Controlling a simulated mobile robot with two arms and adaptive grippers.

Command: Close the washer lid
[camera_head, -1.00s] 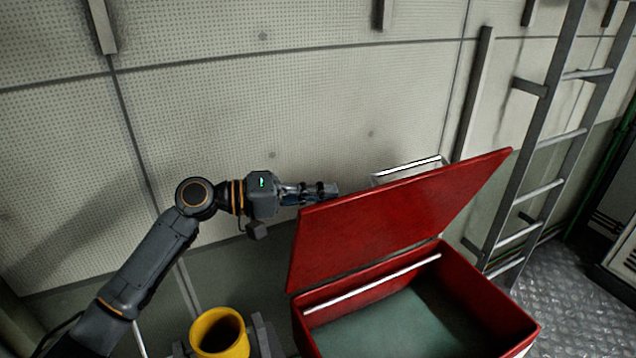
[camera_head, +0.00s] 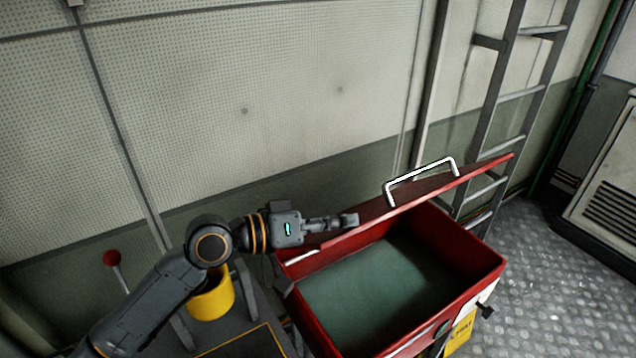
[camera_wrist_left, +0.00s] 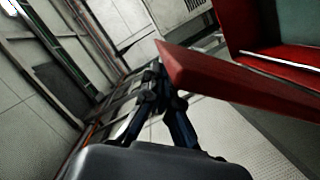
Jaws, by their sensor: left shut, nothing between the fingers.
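The red washer (camera_head: 455,242) stands open-topped at the lower right of the head view, with a grey-green interior. Its red lid (camera_head: 402,205) is tilted partway down over the back of the box, seen nearly edge-on. A pale handle (camera_head: 420,180) is on the lid's outer face. My left gripper (camera_head: 350,220) is shut and empty at the lid's left end, on the outer side; contact is unclear. In the left wrist view the fingers (camera_wrist_left: 160,88) are close beside the lid's corner (camera_wrist_left: 215,75). My right gripper is out of view.
A yellow cup-like container (camera_head: 212,298) and a red-knobbed lever (camera_head: 112,258) are left of the washer, near my left forearm. A wall is behind, and a ladder (camera_head: 515,95) stands behind at right. Metal floor (camera_head: 540,270) is clear at right.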

